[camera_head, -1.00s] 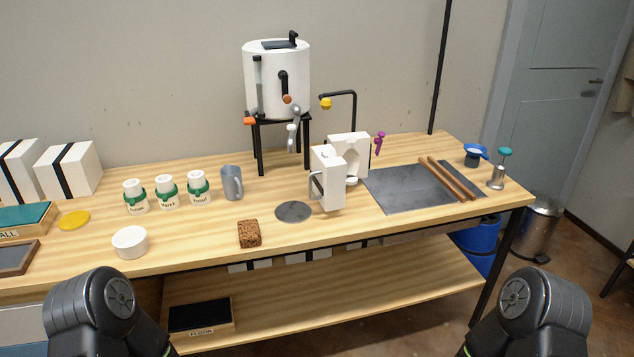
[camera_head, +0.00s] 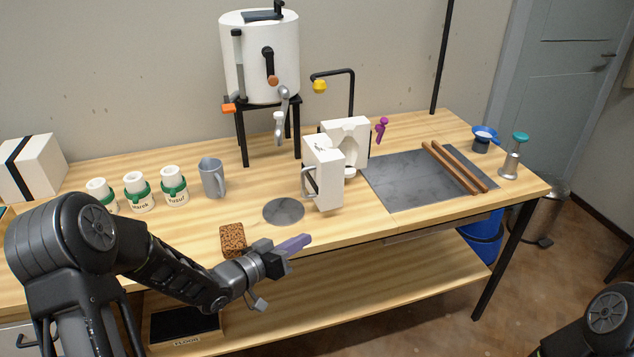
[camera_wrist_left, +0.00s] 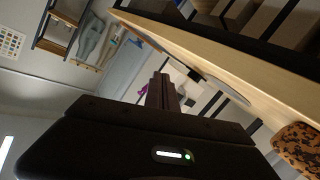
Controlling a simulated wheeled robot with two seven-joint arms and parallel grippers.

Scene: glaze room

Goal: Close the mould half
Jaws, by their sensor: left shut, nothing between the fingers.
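The white plaster mould stands open on the table. Its near half (camera_head: 323,176), with a grey handle on its left side, stands swung away from the fixed half (camera_head: 358,136) behind it, which shows a hollowed inner face. My left gripper (camera_head: 303,243) is at the table's front edge, shut and empty, below and to the left of the mould half and apart from it. In the left wrist view the closed fingers (camera_wrist_left: 160,88) point away past the table edge. My right gripper is out of view; only part of my right arm shows at bottom right.
A brown sponge (camera_head: 232,239) lies just behind my left wrist. A grey disc (camera_head: 284,211) lies left of the mould, with a grey mug (camera_head: 213,178) and white jars (camera_head: 137,192) further left. A dark slab (camera_head: 420,190) with wooden sticks (camera_head: 455,167) lies right.

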